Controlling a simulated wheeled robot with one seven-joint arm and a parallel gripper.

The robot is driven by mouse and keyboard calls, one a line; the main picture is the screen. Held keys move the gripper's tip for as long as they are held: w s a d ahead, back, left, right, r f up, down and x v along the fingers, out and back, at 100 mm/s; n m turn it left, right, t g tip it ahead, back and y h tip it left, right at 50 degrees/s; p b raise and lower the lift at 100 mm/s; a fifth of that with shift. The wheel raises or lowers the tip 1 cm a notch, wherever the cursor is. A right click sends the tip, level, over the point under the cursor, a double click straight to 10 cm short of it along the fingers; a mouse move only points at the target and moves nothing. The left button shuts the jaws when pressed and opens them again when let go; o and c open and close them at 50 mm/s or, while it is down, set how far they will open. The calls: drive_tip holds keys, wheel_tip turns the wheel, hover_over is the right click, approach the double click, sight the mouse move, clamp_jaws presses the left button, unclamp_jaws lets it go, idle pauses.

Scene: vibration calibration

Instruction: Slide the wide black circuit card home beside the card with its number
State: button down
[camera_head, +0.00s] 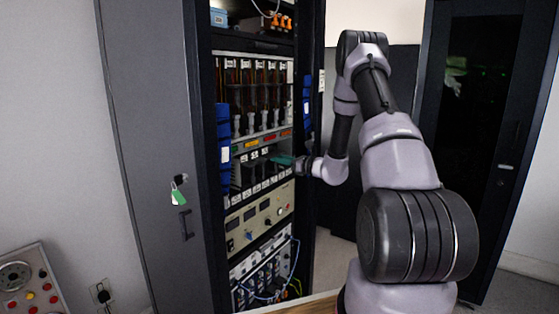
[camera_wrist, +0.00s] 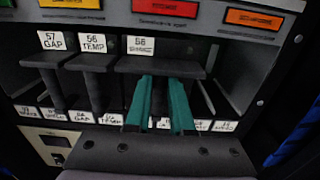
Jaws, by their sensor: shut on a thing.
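The wide black circuit card (camera_wrist: 192,69) is in the middle of the wrist view, with a white label (camera_wrist: 141,46) that seems to read 56 above a blurred word. The teal fingers of my gripper (camera_wrist: 161,82) are shut on its handle part, which is mostly hidden between them. To its left is a narrower black card labelled 56 TEMP (camera_wrist: 92,62), then one labelled 57 GAP (camera_wrist: 46,59). I cannot tell how deep the wide card sits. In the head view my gripper (camera_head: 284,160) reaches the rack's card row from the right.
A strip of small white labels (camera_wrist: 82,117) runs below the cards. Yellow, red and orange plates (camera_wrist: 165,6) are above. Blue bundles (camera_head: 223,130) flank the rack. Tall cards (camera_head: 255,85) stand above, and an instrument panel (camera_head: 262,210) lies below. Space right of the wide card looks open.

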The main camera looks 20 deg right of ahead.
drive_tip(key=shift+r, duration=0.1)
drive_tip(key=c, duration=0.7)
unclamp_jaws()
drive_tip(key=shift+w+a, duration=0.1)
drive_tip(key=shift+f, duration=0.65)
drive_tip(key=shift+v, duration=2.55)
drive_tip(key=v, duration=0.6)
